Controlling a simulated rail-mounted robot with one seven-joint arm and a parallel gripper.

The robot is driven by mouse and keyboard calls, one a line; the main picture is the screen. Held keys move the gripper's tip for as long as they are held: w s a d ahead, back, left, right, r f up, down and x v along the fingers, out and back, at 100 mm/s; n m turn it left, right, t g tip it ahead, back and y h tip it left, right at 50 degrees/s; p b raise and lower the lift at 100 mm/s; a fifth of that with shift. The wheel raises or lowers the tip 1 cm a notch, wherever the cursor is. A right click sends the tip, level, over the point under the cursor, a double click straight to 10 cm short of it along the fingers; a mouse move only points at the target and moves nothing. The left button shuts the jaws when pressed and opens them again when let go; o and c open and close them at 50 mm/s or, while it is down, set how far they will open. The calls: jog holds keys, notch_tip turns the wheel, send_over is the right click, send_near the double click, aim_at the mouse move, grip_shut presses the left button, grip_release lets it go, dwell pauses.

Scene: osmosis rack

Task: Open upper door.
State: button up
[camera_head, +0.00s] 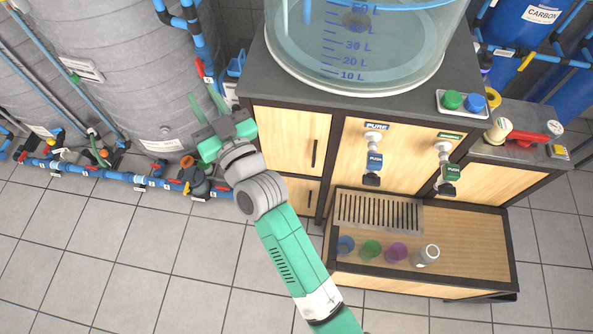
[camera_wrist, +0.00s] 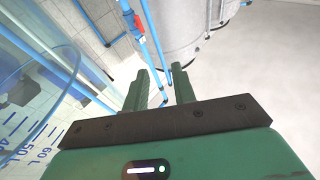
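The upper door (camera_head: 285,137) is a light wood panel in the dark-framed cabinet, under the counter's left part. It looks shut. Its black vertical handle (camera_head: 314,153) is near the door's right edge. A smaller wood panel (camera_head: 301,190) with its own black handle (camera_head: 309,198) lies below it. My gripper (camera_head: 203,94) is left of the cabinet, apart from the door and its handle, with its fingers pointing away. In the wrist view my gripper (camera_wrist: 164,80) has its two green fingers apart with nothing between them. The door and handle do not show in the wrist view.
A large clear graduated tank (camera_head: 350,45) stands on the dark counter (camera_head: 275,93). Grey barrels (camera_head: 140,75) and blue pipes (camera_head: 110,174) are at the left. Several cups, including a green one (camera_head: 371,249), stand on the low shelf at right. The tiled floor in front is clear.

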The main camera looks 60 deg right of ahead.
jog(key=s+d+f+m+g+h+b, duration=0.1)
jog(key=s+d+f+b, duration=0.15)
jog(key=f, duration=0.55)
jog(key=s+d+f+m+g+h+b, duration=0.15)
jog(key=d+f, duration=0.25)
jog(key=f, duration=0.4)
jog(key=s+d+f+m+g+h+b, duration=0.1)
jog(key=s+d+f+g+b, duration=0.15)
jog(key=f, duration=0.55)
jog(key=m+g+h+b, duration=0.2)
jog(key=g+h+b, duration=0.1)
jog(key=g, duration=0.1)
send_near(314, 161)
jog(key=x, duration=0.3)
jog(key=shift+y, duration=0.25)
jog(key=b+x, duration=0.4)
jog(key=x, duration=0.3)
jog(key=shift+r, duration=0.1)
jog(key=shift+w+d+r, duration=0.15)
jog(key=shift+d, duration=0.15)
grip_shut()
